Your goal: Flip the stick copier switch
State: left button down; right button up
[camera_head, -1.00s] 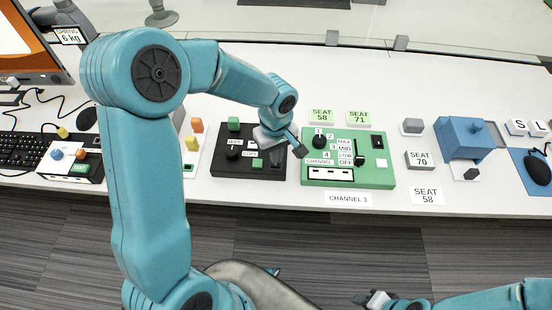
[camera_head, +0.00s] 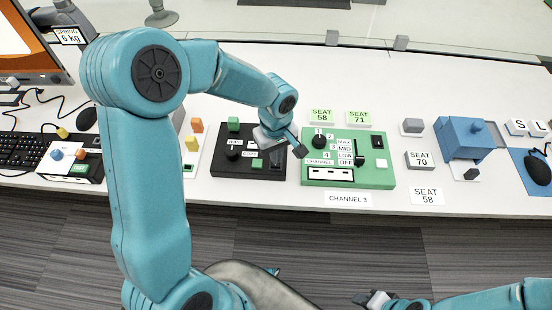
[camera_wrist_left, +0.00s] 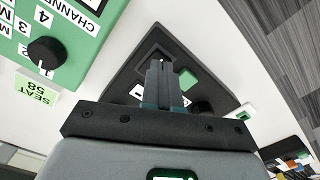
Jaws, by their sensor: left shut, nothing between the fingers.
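The stick copier appears to be the black box (camera_head: 224,168) on the table. It has a knob (camera_head: 233,154), green blocks, white labels and a dark recess (camera_head: 277,158) at its right side. My left gripper (camera_head: 300,151) reaches over the box's right edge. In the left wrist view its fingers (camera_wrist_left: 160,72) are together and empty, pointing at the recess in the black box (camera_wrist_left: 125,78). They cover much of the recess, so the switch's position and any contact cannot be told. My right gripper (camera_head: 364,298) is low at the bottom edge, away from the table; its fingers are too small to judge.
A green panel (camera_head: 318,176) with a knob, slider and labels stands just right of the black box. Orange and yellow blocks (camera_head: 192,143) are on its left. A blue box (camera_head: 460,138) stands farther right. The table's front edge runs below.

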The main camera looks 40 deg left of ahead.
pick_arm(q)
jog(key=shift+f+b, duration=0.95)
jog(key=shift+b, duration=0.05)
dwell(0.6)
jog(key=shift+r, duration=0.1)
jog(key=shift+r+p, duration=2.25)
jog(key=shift+r, duration=1.2)
jog(key=shift+f, duration=0.1)
